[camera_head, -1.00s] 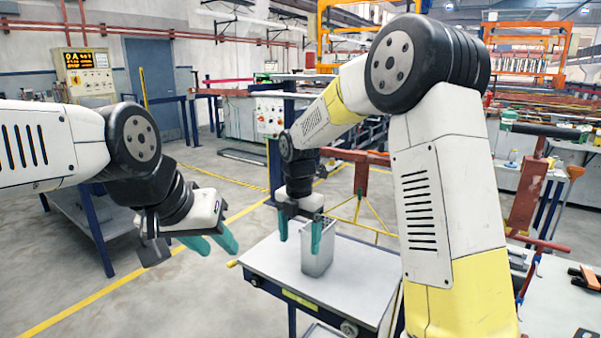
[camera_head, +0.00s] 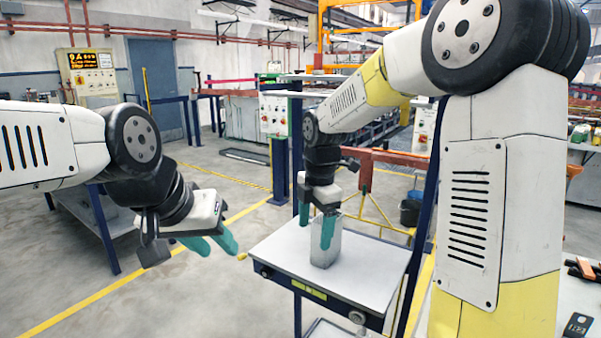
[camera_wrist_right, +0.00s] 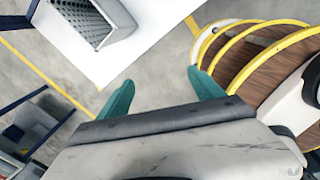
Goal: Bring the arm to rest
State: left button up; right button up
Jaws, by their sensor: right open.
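My right gripper (camera_head: 316,226) hangs fingers down by the grey metal container (camera_head: 326,248) on the small white-topped table (camera_head: 375,268). In the right wrist view its teal fingers (camera_wrist_right: 163,92) are spread with nothing between them. The same container (camera_wrist_right: 118,25) lies beyond the fingertips there, apart from them. It stands upright, with a perforated grid on the side or top facing that camera. My left gripper (camera_head: 216,248) is at the left, over the floor. Its two teal fingers are apart and hold nothing visible.
A blue-legged bench (camera_head: 100,225) stands behind my left arm. A red rail (camera_head: 390,158) with yellow tubing lies behind the table. A blue post (camera_head: 424,200) rises beside my right arm. In the right wrist view, yellow hoops (camera_wrist_right: 255,40) curve near the right finger. The floor between is open.

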jog(key=s+d+r+m+t, duration=0.2)
jog(key=s+d+r+m, duration=0.2)
jog(key=s+m, duration=0.5)
jog(key=s+d+r+m+t+y, duration=0.1)
jog(key=s+d+r+m+t, duration=0.2)
jog(key=s+d+m, duration=0.3)
jog(key=s+r+m, duration=0.1)
jog(key=s+m, duration=0.2)
jog(key=m, duration=0.4)
jog(key=shift+s+d+r+m, duration=0.15)
jog(key=shift+d+m, duration=0.15)
jog(key=shift+d, duration=0.1)
